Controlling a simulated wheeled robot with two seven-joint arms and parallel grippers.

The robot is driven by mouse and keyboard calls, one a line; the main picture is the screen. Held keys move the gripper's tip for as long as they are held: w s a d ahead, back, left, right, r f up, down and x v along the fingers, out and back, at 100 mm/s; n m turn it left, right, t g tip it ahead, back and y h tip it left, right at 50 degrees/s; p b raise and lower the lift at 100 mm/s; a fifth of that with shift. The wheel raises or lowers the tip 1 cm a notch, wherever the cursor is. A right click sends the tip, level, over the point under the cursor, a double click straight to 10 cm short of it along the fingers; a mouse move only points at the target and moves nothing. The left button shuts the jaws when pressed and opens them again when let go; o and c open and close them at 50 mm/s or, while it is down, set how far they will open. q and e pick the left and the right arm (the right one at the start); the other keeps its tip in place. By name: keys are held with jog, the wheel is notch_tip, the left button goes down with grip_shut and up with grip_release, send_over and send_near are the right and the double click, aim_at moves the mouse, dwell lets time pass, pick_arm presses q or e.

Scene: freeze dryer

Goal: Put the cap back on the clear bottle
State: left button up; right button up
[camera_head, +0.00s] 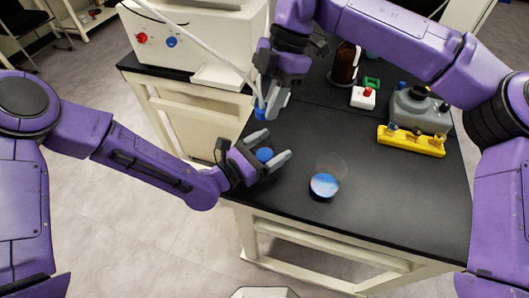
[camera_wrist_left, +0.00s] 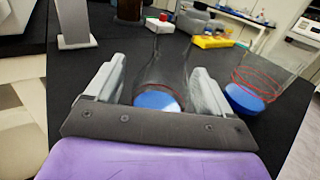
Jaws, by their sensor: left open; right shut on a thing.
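A clear flask with blue liquid (camera_head: 264,155) stands on the black bench near its left edge. It also shows in the left wrist view (camera_wrist_left: 157,100), upright and narrowing upward. My left gripper (camera_head: 271,148) is open, with its fingers on either side of the flask; I cannot tell whether they touch it. My right gripper (camera_head: 270,101) is above and behind it, shut on a small blue cap (camera_head: 260,113). The cap is apart from the flask.
A clear beaker with blue contents (camera_head: 324,186) stands right of the flask. Behind are a brown bottle (camera_head: 345,63), a white box with a red knob (camera_head: 363,97), a yellow rack (camera_head: 411,140) and a grey device (camera_head: 420,110). A thin white tube (camera_head: 205,40) runs toward the cap.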

pick_arm(q)
jog(key=c, duration=1.5)
pick_arm(e)
jog(key=shift+f, duration=0.1)
send_over(264, 136)
jog(key=shift+w+d+f, duration=0.1)
jog(key=shift+d+f, duration=0.05)
jog(key=shift+f, duration=0.65)
jog(key=shift+w+d+f, duration=0.15)
jog(key=shift+f, duration=0.6)
jog(key=shift+w+d+f, duration=0.1)
jog(key=shift+d+f, duration=0.05)
jog(key=shift+f, duration=0.65)
jog(key=shift+f, duration=0.1)
jog(key=shift+f, duration=0.8)
pick_arm(q)
grip_shut()
pick_arm(e)
jog(key=shift+f, duration=0.6)
